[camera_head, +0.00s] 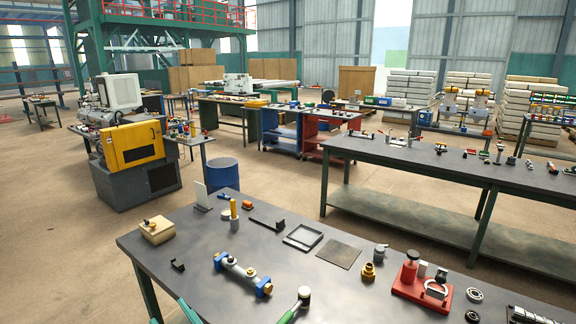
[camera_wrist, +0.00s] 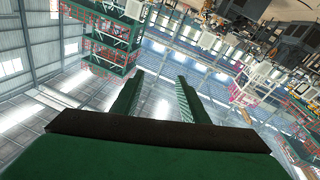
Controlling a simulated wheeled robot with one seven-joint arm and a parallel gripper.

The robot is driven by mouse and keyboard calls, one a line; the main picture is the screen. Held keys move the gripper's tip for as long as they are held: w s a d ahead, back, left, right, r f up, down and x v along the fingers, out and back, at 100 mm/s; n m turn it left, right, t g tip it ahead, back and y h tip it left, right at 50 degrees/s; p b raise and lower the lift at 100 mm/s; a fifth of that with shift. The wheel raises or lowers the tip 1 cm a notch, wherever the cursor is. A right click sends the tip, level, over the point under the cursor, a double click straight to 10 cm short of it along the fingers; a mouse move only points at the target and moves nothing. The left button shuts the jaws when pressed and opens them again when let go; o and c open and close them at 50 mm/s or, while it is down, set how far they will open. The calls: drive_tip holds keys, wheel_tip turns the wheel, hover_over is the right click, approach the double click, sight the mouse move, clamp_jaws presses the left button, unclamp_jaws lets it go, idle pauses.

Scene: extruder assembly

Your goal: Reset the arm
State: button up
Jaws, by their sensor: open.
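My gripper (camera_wrist: 160,75) shows in the wrist camera view, with two green fingers parallel and apart. The gap between them is empty; only the far hall wall and roof structure show through it. The wrist view is strongly tilted, with the shop's tables and machines along its upper right. The gripper touches nothing that I can see.
The near workbench (camera_head: 215,268) holds a blue-ended cylinder (camera_head: 242,274), a red fixture (camera_head: 421,288), a shallow tray (camera_head: 304,237) and a beige block (camera_head: 157,230). A long bench (camera_head: 400,157) stands behind right. A blue drum (camera_head: 222,175) and yellow machine (camera_head: 133,145) stand left.

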drive_tip(key=s+d+f+m+t+h, duration=0.2)
drive_tip(key=s+d+f+m+h, duration=0.35)
drive_tip(key=f, duration=0.35)
drive_tip(key=s+d+f+m+t+h, duration=0.2)
drive_tip(key=s+d+f+m+h, duration=0.2)
drive_tip(key=d+f+m+h, duration=0.4)
drive_tip(key=s+d+f, duration=0.2)
drive_tip(key=s+d, duration=0.1)
drive_tip(key=s, duration=0.4)
drive_tip(key=s+d+f+n+g, duration=0.1)
drive_tip(key=s+d+f, duration=0.2)
drive_tip(key=s, duration=0.5)
drive_tip(key=s+d+f+n+g, duration=0.1)
drive_tip(key=s+d+f, duration=0.1)
drive_tip(key=s, duration=0.5)
drive_tip(key=shift+s+d+f, duration=0.3)
drive_tip(key=shift+s+d, duration=0.1)
drive_tip(key=shift+d, duration=0.45)
